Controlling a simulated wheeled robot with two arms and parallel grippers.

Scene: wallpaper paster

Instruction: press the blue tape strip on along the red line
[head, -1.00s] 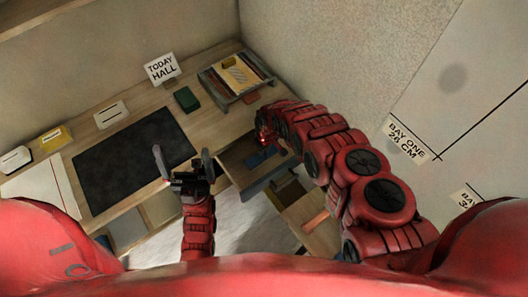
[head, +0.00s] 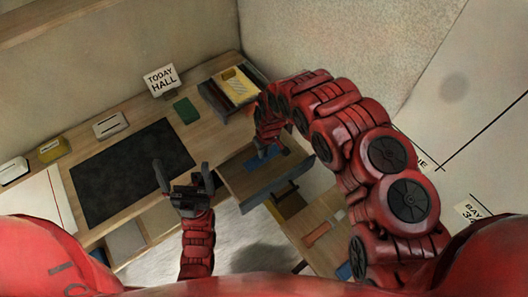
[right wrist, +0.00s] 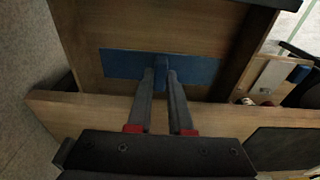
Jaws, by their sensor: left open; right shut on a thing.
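The blue tape strip (right wrist: 122,63) lies flat on the floor of an open wooden drawer; it shows in the head view as a small blue patch (head: 258,163). My right gripper (right wrist: 161,74) reaches down into the drawer, shut on a raised blue piece at the middle of the strip. In the head view my right gripper (head: 264,151) partly covers the strip. The red line (head: 60,192) runs along a white sheet (head: 34,207) on the desk's far left. My left gripper (head: 183,172) is open and empty near the desk's front edge, right of that sheet.
A dark mat (head: 128,170) covers the middle of the desk. A sign reading TODAY HALL (head: 161,79), a green block (head: 186,110) and a tray (head: 232,88) stand behind it. The open drawer (head: 236,183) juts out from the desk. A marked panel (head: 455,130) is at right.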

